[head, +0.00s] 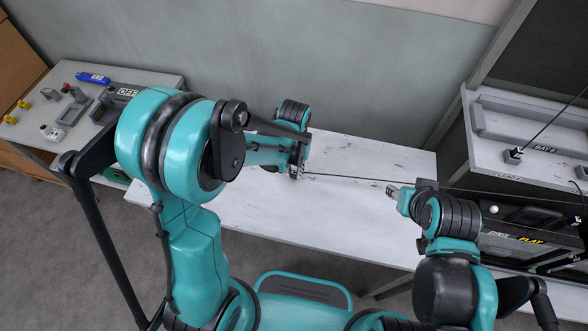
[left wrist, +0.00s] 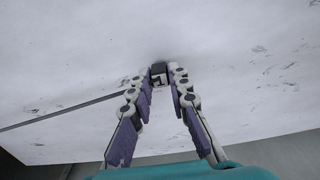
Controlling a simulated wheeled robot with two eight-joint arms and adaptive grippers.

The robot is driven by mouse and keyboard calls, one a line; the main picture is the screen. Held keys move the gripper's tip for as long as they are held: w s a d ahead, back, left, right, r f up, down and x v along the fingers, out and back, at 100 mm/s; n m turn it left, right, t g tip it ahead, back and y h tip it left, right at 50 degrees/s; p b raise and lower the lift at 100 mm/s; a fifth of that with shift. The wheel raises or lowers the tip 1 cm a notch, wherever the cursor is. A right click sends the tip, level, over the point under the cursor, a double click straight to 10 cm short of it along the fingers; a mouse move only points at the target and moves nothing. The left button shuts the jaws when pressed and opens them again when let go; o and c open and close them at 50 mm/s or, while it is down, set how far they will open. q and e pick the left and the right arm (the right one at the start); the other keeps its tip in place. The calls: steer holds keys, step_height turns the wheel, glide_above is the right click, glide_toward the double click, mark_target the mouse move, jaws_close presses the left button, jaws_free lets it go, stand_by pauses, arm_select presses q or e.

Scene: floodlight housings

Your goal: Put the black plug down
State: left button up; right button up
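The black plug (left wrist: 159,70) sits between the fingertips of my left gripper (left wrist: 164,82) in the left wrist view, above or on the white bench top. That gripper looks closed on it; any gap to the bench is hard to judge. In the head view my left gripper (head: 297,172) is over the middle of the white bench (head: 340,215), and the plug is mostly hidden. A thin dark cable (head: 345,177) runs from there to the right, nearly straight. My right gripper (head: 394,192) is over the bench's right part; its fingers are too small to read.
A grey housing (head: 535,125) with bay labels and a dark unit marked FLAT (head: 525,239) stand at the right. A side table (head: 140,76) at the left holds a blue tool (head: 93,78) and several small parts. The bench middle is mostly clear.

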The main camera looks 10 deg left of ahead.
arm_select(q)
steer(key=o, duration=0.3)
